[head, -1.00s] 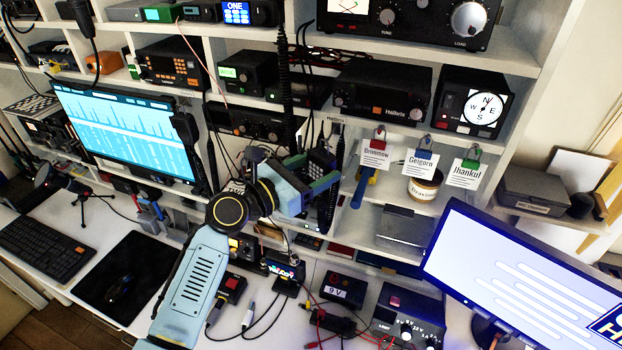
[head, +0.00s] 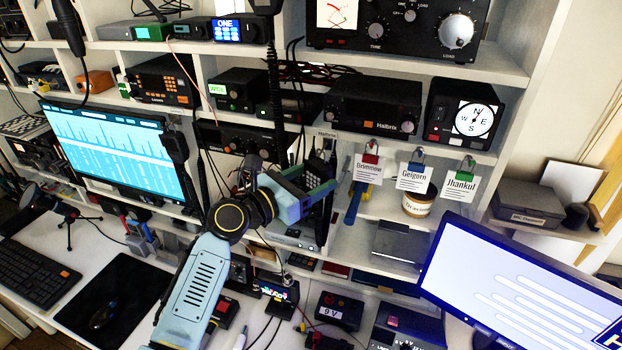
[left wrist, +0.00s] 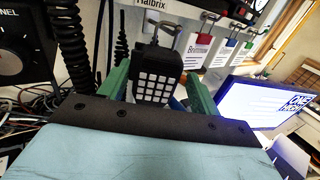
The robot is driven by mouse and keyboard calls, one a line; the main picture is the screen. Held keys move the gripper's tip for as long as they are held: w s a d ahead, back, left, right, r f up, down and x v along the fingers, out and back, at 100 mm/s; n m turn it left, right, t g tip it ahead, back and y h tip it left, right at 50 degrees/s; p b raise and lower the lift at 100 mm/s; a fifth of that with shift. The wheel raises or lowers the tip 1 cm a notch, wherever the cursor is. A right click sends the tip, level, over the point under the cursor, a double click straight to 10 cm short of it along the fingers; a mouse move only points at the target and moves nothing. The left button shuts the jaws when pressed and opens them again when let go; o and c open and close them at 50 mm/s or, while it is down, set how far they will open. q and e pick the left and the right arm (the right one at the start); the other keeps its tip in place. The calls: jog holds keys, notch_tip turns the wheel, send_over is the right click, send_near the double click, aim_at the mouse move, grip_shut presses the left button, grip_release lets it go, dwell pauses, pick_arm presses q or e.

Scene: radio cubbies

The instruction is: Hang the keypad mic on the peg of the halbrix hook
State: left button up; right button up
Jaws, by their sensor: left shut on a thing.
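The keypad mic (head: 319,173) is black with pale square keys. It also shows in the left wrist view (left wrist: 157,79), upright with its keys facing that camera. My left gripper (head: 308,190) is shut on it, with green fingers (left wrist: 160,92) on either side. The halbrix hook (left wrist: 165,27) is a metal peg under the Halbrix label, just above and behind the mic's top in the left wrist view. Whether the mic touches the peg I cannot tell. In the head view the hook (head: 327,146) is small and partly hidden by the mic. My right gripper is not in view.
A coiled black cord (left wrist: 67,45) hangs left of the mic. Tags on coloured clips, such as the Brimmow tag (head: 368,169), hang to the right along the shelf edge. The Halbrix radio (head: 375,110) sits above. A monitor (head: 520,285) stands at lower right.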

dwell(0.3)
pick_arm(q)
jog(key=o, duration=1.1)
